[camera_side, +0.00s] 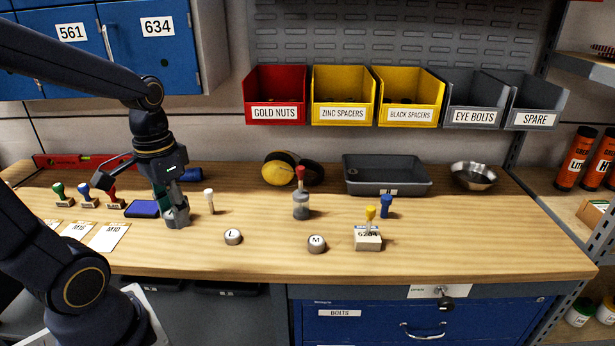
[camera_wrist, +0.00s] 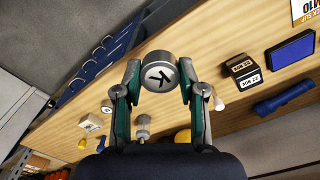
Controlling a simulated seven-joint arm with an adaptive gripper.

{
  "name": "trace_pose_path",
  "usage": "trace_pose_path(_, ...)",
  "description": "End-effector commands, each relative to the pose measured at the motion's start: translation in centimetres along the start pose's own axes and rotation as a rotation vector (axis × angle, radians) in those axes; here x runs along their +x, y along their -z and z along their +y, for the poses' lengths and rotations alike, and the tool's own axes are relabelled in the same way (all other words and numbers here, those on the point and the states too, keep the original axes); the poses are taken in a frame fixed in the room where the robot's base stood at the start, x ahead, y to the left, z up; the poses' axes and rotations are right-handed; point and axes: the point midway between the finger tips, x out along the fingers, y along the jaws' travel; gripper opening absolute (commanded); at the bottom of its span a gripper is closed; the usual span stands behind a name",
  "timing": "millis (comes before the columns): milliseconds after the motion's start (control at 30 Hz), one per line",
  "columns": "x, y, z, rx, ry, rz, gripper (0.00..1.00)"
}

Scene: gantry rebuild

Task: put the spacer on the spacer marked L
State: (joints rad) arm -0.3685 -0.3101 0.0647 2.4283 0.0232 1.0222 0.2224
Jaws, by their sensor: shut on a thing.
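My gripper (camera_side: 177,208) is low over the left part of the bench in the side view. In the wrist view, its teal fingers (camera_wrist: 159,82) are shut on a round grey metal spacer marked K (camera_wrist: 158,76), with its lettered face toward the camera. I cannot tell whether the held spacer touches the bench. The spacer marked L (camera_side: 233,236) lies flat on the bench, lettered white face up, to the right of my gripper. Nothing is on top of it. A similar spacer marked M (camera_side: 317,243) lies further right.
A white-topped peg (camera_side: 209,199) stands between my gripper and the L spacer, slightly behind. A red-handled stamp-like piece (camera_side: 300,196), a box marked 6204 (camera_side: 367,239) and a grey tray (camera_side: 386,176) are further right. A blue ink pad (camera_side: 142,209) is left. Bench around L is clear.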

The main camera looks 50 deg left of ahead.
Motion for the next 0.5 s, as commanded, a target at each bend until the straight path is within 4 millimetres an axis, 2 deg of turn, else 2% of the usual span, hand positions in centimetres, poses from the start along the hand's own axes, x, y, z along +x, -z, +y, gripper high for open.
trace_pose_path(300,3.8,8.2,-0.8,-0.001,-0.002,-0.007,0.04)
trace_pose_path(500,7.6,11.2,-1.0,0.000,-0.002,-0.005,0.04)
